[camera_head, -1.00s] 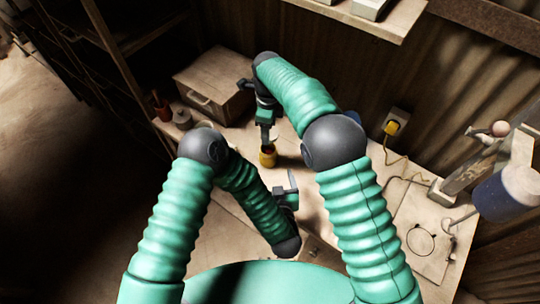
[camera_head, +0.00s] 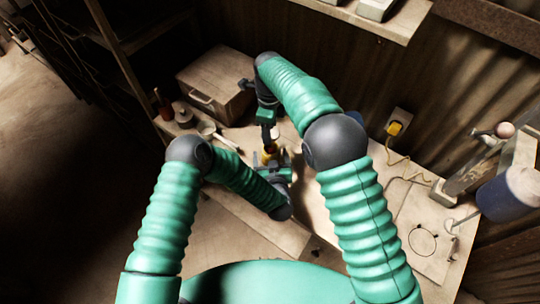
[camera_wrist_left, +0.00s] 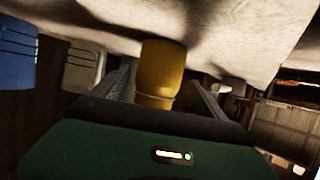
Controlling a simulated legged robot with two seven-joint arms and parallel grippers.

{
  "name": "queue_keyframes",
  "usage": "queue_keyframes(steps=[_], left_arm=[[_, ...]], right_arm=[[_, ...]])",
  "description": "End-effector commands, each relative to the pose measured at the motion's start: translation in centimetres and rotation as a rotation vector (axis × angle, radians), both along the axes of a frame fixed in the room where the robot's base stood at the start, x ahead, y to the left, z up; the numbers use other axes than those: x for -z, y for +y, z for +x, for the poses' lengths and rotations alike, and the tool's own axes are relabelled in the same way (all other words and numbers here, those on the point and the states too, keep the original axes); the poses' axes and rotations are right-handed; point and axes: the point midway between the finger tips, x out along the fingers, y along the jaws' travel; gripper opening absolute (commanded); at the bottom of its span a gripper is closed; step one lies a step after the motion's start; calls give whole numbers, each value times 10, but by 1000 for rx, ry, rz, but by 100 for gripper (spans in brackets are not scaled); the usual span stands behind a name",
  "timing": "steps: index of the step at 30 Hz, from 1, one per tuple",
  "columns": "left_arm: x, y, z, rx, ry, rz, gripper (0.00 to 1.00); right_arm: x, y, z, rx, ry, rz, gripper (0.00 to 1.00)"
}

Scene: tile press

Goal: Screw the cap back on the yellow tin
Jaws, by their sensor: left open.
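The yellow tin (camera_head: 268,149) stands on the workbench, partly hidden by my grippers. In the left wrist view the tin (camera_wrist_left: 162,68) shows between the two spread fingers of my left gripper (camera_wrist_left: 160,95), with gaps on both sides. In the head view my left gripper (camera_head: 277,162) is at the near side of the tin, open. My right gripper (camera_head: 267,134) points down just above the tin. Its fingertips are too small and dark to tell whether they are shut. I cannot make out the cap.
A wooden box (camera_head: 214,85) stands at the back left of the bench, with a small jar (camera_head: 184,114) and a red item (camera_head: 162,104) beside it. A yellow plug (camera_head: 394,128) with a cable is on the right. A blue cylinder (camera_head: 508,194) stands at the far right.

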Motion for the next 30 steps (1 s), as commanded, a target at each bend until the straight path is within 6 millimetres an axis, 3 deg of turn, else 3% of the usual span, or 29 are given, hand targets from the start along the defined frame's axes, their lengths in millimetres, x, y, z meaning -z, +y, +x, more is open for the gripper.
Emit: queue_keyframes(steps=[11,30], left_arm=[[3,0,5,2,1,0,82],[2,0,5,1,0,1,0]], right_arm=[[0,0,0,0,0,0,17],[0,0,0,0,0,0,17]])
